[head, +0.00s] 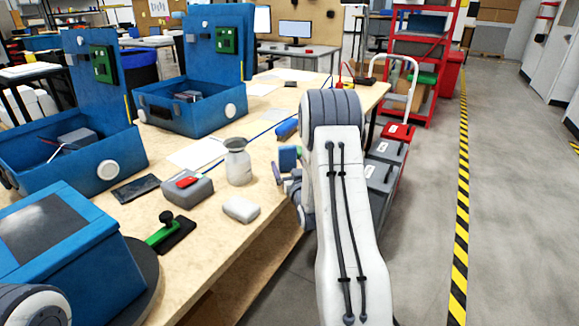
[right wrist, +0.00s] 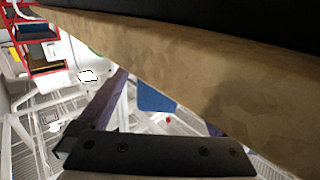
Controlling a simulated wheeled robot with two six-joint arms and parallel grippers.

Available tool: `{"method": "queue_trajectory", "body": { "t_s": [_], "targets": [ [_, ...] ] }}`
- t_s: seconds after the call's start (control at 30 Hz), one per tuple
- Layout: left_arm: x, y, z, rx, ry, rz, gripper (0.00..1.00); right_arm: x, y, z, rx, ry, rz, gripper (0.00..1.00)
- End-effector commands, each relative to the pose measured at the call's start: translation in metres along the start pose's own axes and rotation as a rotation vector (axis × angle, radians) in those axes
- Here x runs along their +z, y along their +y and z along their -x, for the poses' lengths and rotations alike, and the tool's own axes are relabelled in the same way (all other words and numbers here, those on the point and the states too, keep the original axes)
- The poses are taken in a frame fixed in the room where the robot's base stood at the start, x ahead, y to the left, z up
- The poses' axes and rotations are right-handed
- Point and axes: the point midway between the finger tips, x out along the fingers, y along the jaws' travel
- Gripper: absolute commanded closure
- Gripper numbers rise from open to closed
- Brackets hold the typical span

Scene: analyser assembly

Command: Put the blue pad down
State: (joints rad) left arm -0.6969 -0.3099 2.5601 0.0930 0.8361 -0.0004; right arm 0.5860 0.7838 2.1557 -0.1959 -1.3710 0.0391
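The blue pad (head: 289,157) is a small blue block at the right edge of the wooden table, just beyond the fingers of my right gripper (head: 284,176). In the right wrist view the pad (right wrist: 156,98) shows between two widely spaced purple fingers, with a narrow gap beside the left finger. The table edge hides part of the pad and most of the right finger. My right gripper looks open. Whether the pad rests on the table or hangs at its edge cannot be told. My left gripper is not in view.
The wooden table (head: 262,172) holds a silver bottle (head: 238,165), a grey box with a red top (head: 187,189), a white block (head: 241,209) and a blue cylinder (head: 286,129). Open blue housings (head: 190,108) stand at left. Grey cases (head: 378,176) stand right of the table.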

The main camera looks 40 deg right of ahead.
Motion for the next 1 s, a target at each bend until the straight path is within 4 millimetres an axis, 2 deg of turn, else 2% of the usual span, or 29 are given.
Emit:
{"method": "queue_trajectory", "body": {
  "t_s": [0.3, 0.47, 0.73, 0.83, 1.0],
  "targets": [
    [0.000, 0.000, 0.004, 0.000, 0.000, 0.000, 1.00, -0.003, 0.000, 0.004, 0.000, -0.001, 0.000, 0.00],
    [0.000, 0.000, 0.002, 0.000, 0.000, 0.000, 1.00, -0.003, 0.001, 0.032, 0.002, -0.003, 0.000, 0.00],
    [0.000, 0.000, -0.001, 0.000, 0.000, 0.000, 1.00, -0.002, 0.000, 0.091, 0.001, -0.002, 0.000, 0.00],
    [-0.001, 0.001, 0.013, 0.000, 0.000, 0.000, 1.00, -0.006, 0.001, 0.105, 0.001, -0.005, -0.001, 0.00],
    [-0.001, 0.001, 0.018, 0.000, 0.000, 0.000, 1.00, -0.004, 0.000, 0.118, 0.000, -0.002, -0.001, 0.00]
  ]
}}
